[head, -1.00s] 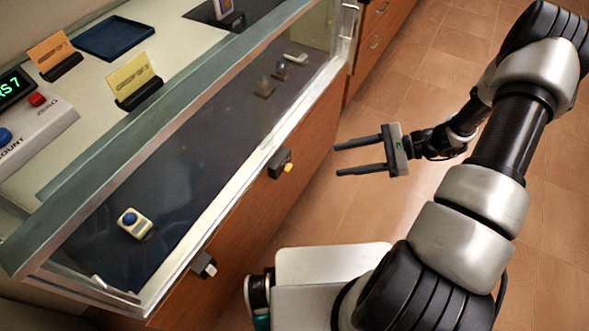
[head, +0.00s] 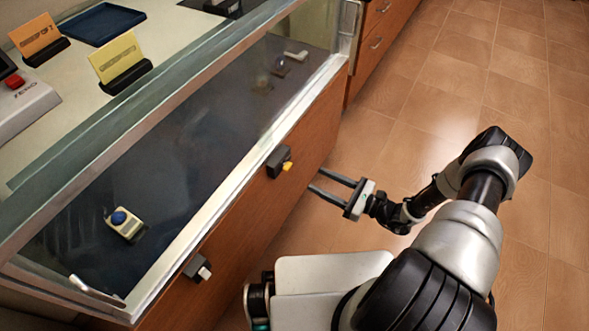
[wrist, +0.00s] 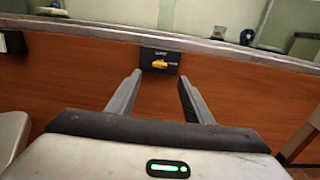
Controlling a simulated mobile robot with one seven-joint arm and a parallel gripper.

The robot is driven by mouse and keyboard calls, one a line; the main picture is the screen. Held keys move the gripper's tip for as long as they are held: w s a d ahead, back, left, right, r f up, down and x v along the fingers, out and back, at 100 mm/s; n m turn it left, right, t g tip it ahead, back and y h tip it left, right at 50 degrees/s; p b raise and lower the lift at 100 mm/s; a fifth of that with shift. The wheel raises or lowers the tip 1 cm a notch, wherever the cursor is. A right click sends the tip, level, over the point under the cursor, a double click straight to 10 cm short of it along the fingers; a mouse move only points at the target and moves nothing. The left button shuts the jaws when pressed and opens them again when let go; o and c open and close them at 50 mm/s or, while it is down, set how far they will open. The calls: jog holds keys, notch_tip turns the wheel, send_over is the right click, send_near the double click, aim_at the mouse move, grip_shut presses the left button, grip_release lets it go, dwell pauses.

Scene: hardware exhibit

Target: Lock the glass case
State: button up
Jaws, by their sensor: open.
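The glass case (head: 180,231) has a pale metal front rail and a wooden front panel. A black lock block with a yellow knob (head: 287,167) sits on the front just below the rail. The yellow knob also shows in the wrist view (wrist: 159,64), on a dark plate with small labels too blurred to read. My gripper (head: 315,181) is open and empty, its fingers pointing at the wooden front, a little right of and below the knob in the head view. In the wrist view my gripper (wrist: 158,80) has the knob between and beyond its fingertips, apart from them.
A second black block with a light-coloured part (head: 198,268) is on the front at lower left. Inside the case lies a cream device with a blue button (head: 124,222). Sign cards and a blue tray (head: 102,24) stand on the counter. Tiled floor (head: 430,110) at right is clear.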

aim_at(290, 167)
jog(key=b+x, duration=0.1)
jog(key=x, duration=0.9)
jog(key=shift+a, duration=0.1)
jog(key=c, duration=1)
